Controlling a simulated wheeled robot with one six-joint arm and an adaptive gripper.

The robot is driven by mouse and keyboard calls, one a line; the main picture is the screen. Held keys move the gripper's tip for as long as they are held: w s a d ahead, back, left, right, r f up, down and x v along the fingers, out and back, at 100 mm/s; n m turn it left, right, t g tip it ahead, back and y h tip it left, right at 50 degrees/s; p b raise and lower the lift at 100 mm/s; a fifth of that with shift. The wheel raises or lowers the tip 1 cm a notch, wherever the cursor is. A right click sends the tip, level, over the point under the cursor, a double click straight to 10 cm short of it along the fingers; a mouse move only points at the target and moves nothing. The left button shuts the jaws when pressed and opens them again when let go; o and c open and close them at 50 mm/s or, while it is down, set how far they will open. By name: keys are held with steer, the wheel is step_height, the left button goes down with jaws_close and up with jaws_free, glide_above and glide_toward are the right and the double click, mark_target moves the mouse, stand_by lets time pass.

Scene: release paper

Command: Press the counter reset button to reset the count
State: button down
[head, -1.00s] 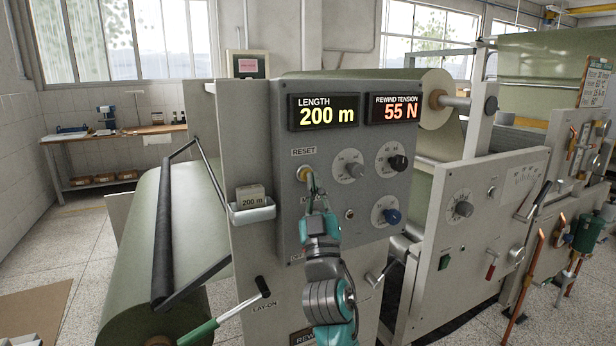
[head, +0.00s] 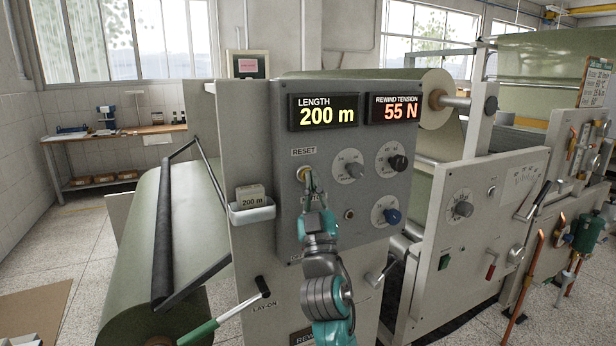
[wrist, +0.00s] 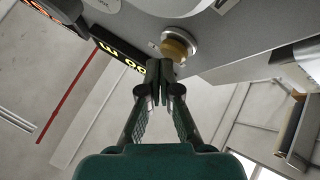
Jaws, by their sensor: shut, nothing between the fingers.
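The reset button (head: 301,174) is a round amber button under the RESET label on the grey control panel (head: 289,226). In the wrist view the amber button (wrist: 178,48) sits in a metal ring, just beyond my fingertips. My gripper (head: 309,181) is shut and empty in front of the panel and partly covers the button in the head view. In the wrist view the fingertips (wrist: 160,72) are just short of the button; I cannot tell whether they touch it. The length display (head: 325,113) reads 200 m.
The tension display (head: 394,109) reads 55 N. A small tray (head: 251,212) and a lay-on lever (head: 262,287) stick out at left.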

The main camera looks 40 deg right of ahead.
steer(key=shift+w+d, duration=0.15)
steer(key=shift+w, duration=0.35)
stand_by(0.4)
steer(key=shift+s, duration=0.2)
steer(key=shift+s+a, duration=0.25)
steer(key=shift+s, duration=0.5)
steer(key=shift+s+a, duration=0.25)
steer(key=shift+s, duration=0.55)
steer(key=shift+s+a, duration=0.2)
steer(key=shift+s, duration=0.6)
steer(key=shift+s+a, duration=0.25)
steer(key=shift+s, duration=0.55)
steer(key=shift+f, duration=0.1)
